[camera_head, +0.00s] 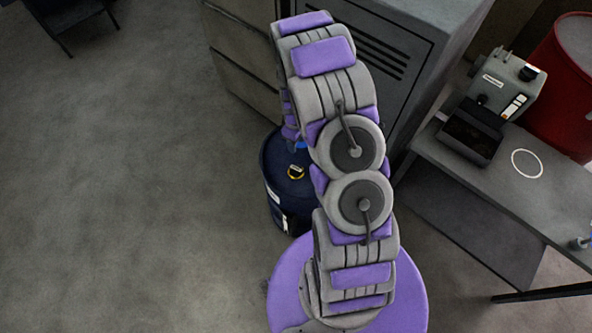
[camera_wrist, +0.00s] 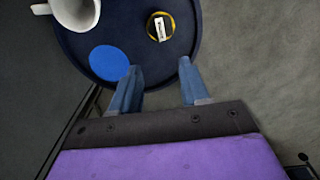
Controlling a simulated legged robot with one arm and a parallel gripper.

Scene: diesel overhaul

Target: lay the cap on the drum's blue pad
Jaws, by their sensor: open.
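A dark blue drum (camera_head: 272,190) stands on the floor beside my arm; its round top (camera_wrist: 150,58) fills the upper middle of the wrist view. The flat round blue pad (camera_wrist: 109,62) lies on that top and looks bare. A small round black and yellow piece with a white label (camera_wrist: 160,27), which looks like the cap, lies on the drum top, apart from the pad. It also shows in the head view (camera_head: 296,172). My gripper (camera_wrist: 160,64) is open and empty over the drum's near edge, the pad beyond its left finger. My arm hides it in the head view.
A white mug (camera_wrist: 75,12) is at the drum top's upper left, partly cut off. A grey cabinet (camera_head: 390,50) stands behind my arm. A bench (camera_head: 480,185) on the right holds a small machine (camera_head: 505,85); a red barrel (camera_head: 565,90) is behind. The left floor is clear.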

